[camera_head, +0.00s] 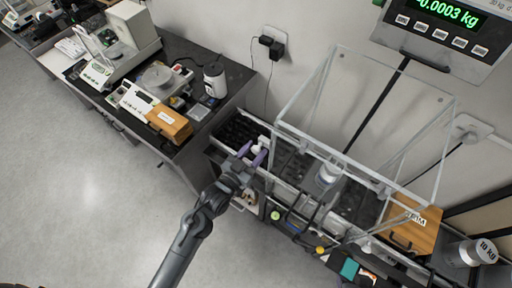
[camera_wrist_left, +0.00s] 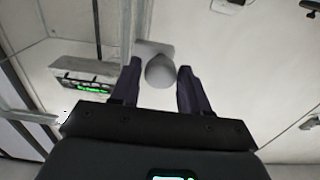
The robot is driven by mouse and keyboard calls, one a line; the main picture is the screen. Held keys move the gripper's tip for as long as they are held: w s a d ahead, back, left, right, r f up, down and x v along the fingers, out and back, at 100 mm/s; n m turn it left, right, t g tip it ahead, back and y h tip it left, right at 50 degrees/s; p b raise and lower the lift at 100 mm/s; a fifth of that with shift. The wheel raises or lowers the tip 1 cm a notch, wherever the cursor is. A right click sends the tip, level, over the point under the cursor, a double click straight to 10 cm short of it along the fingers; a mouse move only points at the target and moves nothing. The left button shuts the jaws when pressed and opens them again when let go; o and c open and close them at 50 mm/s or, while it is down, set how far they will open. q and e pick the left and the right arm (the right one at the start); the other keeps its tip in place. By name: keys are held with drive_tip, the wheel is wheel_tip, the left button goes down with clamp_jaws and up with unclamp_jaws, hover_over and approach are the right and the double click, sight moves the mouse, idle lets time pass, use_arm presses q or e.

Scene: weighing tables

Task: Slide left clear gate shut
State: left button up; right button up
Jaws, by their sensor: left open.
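The clear draft enclosure (camera_head: 392,78) stands on the right-hand bench, its left side a clear panel in a pale frame. I cannot tell for sure which pane is the left gate or how far open it is. A small white knob (camera_head: 257,148) is near the enclosure's lower left corner. My left gripper (camera_head: 251,155) is at this knob with its purple fingers apart. In the left wrist view, the rounded grey knob (camera_wrist_left: 160,71) on a flat plate sits between the open fingers of my left gripper (camera_wrist_left: 158,75). Contact with the fingers is not clear. My right gripper is out of view.
A wooden box (camera_head: 412,222) and a 10 kg weight (camera_head: 470,252) are to the right. A scale display (camera_head: 445,25) is above. Another bench with balances and a wooden box (camera_head: 169,123) is at left.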

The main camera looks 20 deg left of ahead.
use_arm(q)
drive_tip(key=shift+w+d, duration=0.15)
drive_tip(key=shift+w, duration=0.5)
clamp_jaws()
